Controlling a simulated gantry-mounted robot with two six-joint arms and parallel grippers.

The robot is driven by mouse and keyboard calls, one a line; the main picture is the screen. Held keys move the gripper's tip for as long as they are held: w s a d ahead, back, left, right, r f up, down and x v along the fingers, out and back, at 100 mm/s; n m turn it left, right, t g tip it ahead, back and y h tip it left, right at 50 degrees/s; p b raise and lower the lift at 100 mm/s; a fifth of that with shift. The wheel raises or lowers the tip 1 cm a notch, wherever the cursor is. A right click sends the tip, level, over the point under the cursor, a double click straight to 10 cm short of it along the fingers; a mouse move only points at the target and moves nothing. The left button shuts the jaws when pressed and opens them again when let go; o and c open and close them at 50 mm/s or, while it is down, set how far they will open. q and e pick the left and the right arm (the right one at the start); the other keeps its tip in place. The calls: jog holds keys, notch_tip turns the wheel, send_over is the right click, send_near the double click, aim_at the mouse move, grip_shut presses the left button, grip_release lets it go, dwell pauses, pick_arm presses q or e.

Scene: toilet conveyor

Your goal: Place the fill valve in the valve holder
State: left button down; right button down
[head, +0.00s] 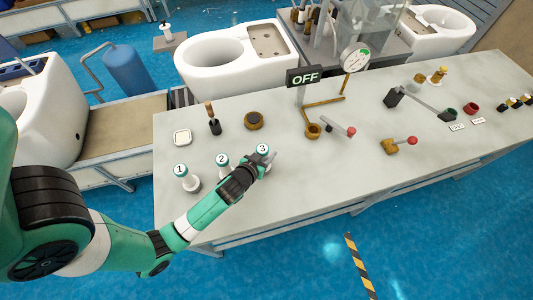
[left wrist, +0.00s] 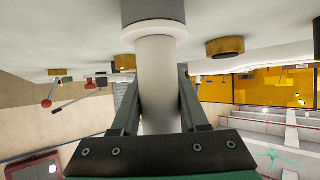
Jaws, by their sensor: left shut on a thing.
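My left gripper (head: 262,164) is at the white post numbered 3 (head: 263,149), at the front of the workbench. In the left wrist view its two fingers (left wrist: 157,78) are shut on a white cylindrical part (left wrist: 160,52) with a wider collar, in line with a grey round piece. I take this to be the post numbered 3. The posts numbered 1 (head: 180,169) and 2 (head: 222,160) stand to its left. I cannot tell which thing is the fill valve. A brass ring (head: 254,120) lies behind the gripper and may be the holder. My right gripper is out of view.
Red-handled levers (head: 339,128) and an OFF sign (head: 303,76) are to the right. The bench's front middle is clear.

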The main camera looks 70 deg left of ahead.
pick_arm(q)
jog(key=shift+f, duration=0.15)
jog(key=shift+c, duration=2.1)
grip_release()
jog(key=shift+s+d+r, duration=0.2)
jog(key=shift+s+r, duration=0.05)
jog(key=shift+r, duration=0.1)
jog(key=p+v, duration=0.1)
jog(key=v, duration=1)
jog(key=shift+s+p, duration=0.15)
jog(key=shift+p, duration=0.15)
